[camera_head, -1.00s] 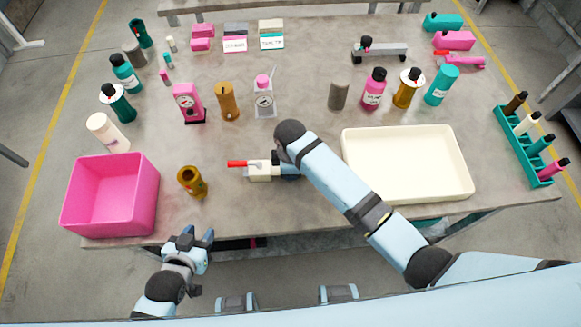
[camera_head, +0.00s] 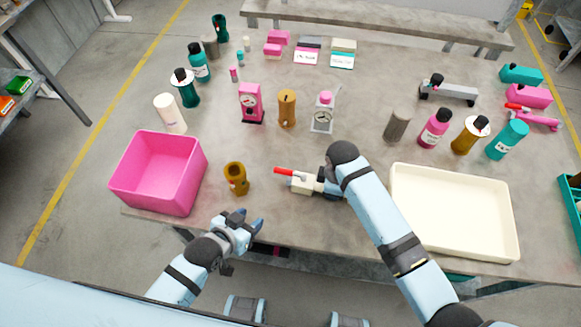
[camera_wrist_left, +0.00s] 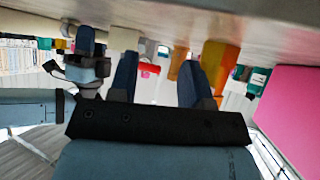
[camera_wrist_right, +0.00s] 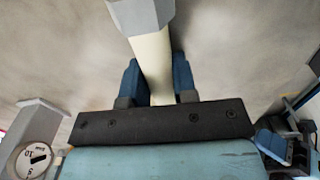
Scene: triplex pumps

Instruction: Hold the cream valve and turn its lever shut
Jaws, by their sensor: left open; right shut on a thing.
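My left gripper (camera_head: 247,225) is open and empty at the table's front edge, left of and nearer than the valve. In the left wrist view the red lever (camera_wrist_left: 149,67) shows between its fingers (camera_wrist_left: 155,80).
A brass fitting (camera_head: 236,179) stands between the pink box (camera_head: 160,200) and the valve. A cream tray (camera_head: 460,252) lies right of my right arm. Bottles and gauges, such as the pink gauge (camera_head: 250,103), stand farther back. Table between valve and left gripper is clear.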

